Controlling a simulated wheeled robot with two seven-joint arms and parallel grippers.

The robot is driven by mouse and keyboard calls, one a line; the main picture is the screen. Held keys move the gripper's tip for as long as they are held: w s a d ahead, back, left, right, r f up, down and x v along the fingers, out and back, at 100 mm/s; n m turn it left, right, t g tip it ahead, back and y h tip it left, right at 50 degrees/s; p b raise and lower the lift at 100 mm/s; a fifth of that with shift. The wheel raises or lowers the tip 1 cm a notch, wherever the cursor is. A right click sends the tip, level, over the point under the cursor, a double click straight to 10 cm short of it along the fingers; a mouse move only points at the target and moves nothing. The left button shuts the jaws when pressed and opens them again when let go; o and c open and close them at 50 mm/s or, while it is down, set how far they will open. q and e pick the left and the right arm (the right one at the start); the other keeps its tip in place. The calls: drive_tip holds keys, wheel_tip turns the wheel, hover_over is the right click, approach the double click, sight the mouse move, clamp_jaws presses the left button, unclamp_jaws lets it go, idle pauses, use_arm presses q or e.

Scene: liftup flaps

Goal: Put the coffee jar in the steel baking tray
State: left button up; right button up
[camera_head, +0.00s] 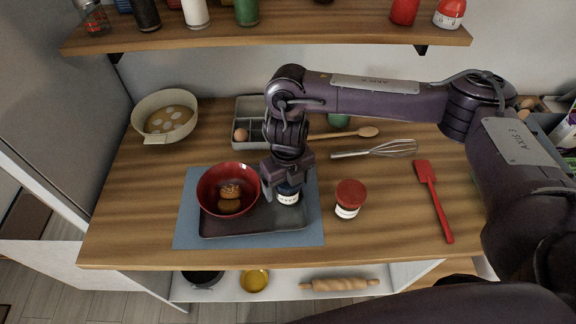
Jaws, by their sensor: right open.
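A small dark jar with a pale label (288,197), which looks like the coffee jar, stands upright at the right end of the dark grey baking tray (250,229). My right gripper (286,182) points down over the jar from above. Its jaws are open, with the fingers around the jar's upper part. The gripper hides the jar's top, and I cannot tell whether a finger touches it. A red bowl (205,192) holding brown bread-like items also stands in the tray, left of the jar. My left gripper is not in view.
The tray lies on a blue mat (187,225). A red-lidded jar (349,198) stands right of it. A whisk (385,149), wooden spoon (345,134), red spatula (434,200), compartment tray (240,147) and cream pot (165,116) lie around. A shelf with bottles (270,38) runs above.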

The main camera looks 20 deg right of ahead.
wheel_tip(320, 180, up, 11)
idle(0.4)
idle(0.4)
